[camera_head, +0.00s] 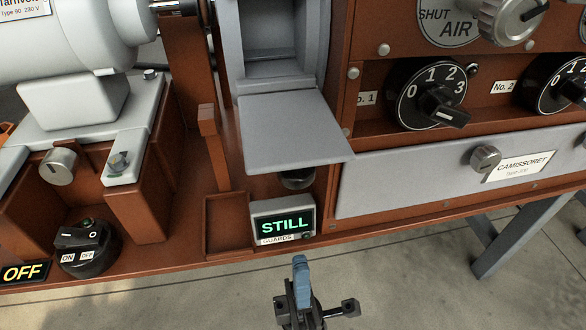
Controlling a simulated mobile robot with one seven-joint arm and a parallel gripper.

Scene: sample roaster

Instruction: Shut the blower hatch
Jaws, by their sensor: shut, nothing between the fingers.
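The blower hatch (292,132) is a flat grey flap at the centre of the head view. It is folded down and sticks out below the opening of the grey blower housing (274,42), whose inside shows. My gripper (301,266) is low in the picture, in front of the machine's front edge and below the hatch in the picture. Its blue fingertips are shut together with nothing between them. It is apart from the hatch.
A small display (284,221) reading STILL stands below the hatch. To the right is a panel with a No. 1 dial (428,92) and a grey drawer front (420,180). On the left are a motor (70,40) and an ON/OFF switch (86,240). Floor in front is clear.

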